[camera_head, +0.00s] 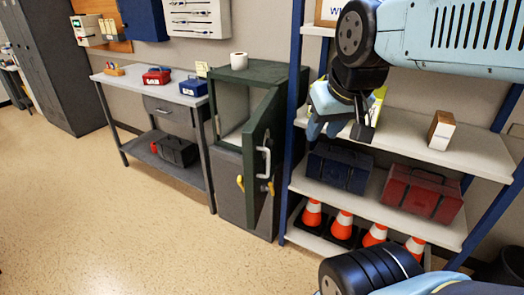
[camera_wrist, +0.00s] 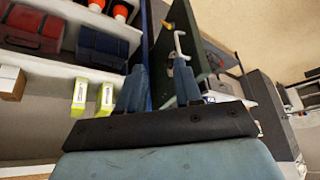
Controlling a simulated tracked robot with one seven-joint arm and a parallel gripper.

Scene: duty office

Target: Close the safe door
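The safe (camera_head: 264,78) is a dark green and grey box between the workbench and the shelf rack. Its door (camera_head: 256,140) stands open, swung out towards the viewer, with part of the pale interior (camera_head: 232,105) showing. The door carries a light bar handle (camera_head: 264,162). My gripper (camera_head: 323,132) is right of the door, in front of the rack's upper shelf, apart from the door and empty. In the wrist view its two fingers (camera_wrist: 160,68) are spread. The door (camera_wrist: 187,18) and handle (camera_wrist: 181,46) appear there beyond the right fingertip.
The rack (camera_head: 291,150) stands right of the safe, with a blue toolbox (camera_head: 338,168), a red toolbox (camera_head: 420,193), a small box (camera_head: 441,130) and several orange cones (camera_head: 343,224). The workbench (camera_head: 150,86) is left. A white roll (camera_head: 239,61) sits on the safe. Floor in front is clear.

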